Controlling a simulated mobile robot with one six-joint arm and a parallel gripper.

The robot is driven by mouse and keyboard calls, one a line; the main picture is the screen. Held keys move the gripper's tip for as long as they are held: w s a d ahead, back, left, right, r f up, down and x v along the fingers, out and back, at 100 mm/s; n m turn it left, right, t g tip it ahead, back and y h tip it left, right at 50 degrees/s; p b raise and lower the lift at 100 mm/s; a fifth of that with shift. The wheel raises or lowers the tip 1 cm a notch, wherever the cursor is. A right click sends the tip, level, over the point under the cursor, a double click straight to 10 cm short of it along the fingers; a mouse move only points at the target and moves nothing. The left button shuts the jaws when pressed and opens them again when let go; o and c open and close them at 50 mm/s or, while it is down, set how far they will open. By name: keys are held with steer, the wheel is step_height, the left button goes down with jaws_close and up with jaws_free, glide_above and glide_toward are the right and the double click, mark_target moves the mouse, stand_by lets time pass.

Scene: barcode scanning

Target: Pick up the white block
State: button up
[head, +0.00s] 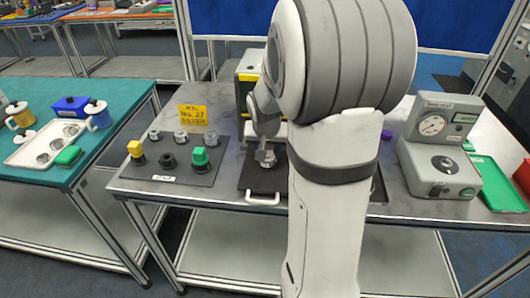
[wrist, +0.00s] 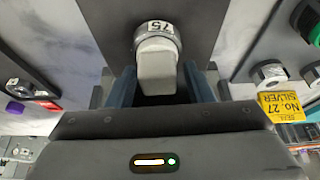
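The white block (wrist: 157,70) is in the wrist view. It is pale, with a rounded top end carrying a label that reads like 75, and lies between the two dark blue fingers of my gripper (wrist: 160,80). The fingers stand on either side of it with narrow gaps visible, so my gripper looks open around it. A dark plate (wrist: 195,20) lies behind the block. In the head view, a small grey-white piece (head: 267,157) shows over the black tray (head: 262,184), beside my arm, and my arm hides much of this area.
Left of the tray is a dark board (head: 172,171) with several knobs and a yellow No. 27 sign (head: 193,116). A grey gauge device (head: 437,150) and a green tray (head: 497,183) stand right. A teal table (head: 112,103) is at far left.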

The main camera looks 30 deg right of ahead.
steer(key=c, duration=0.8)
steer(key=shift+r, duration=0.1)
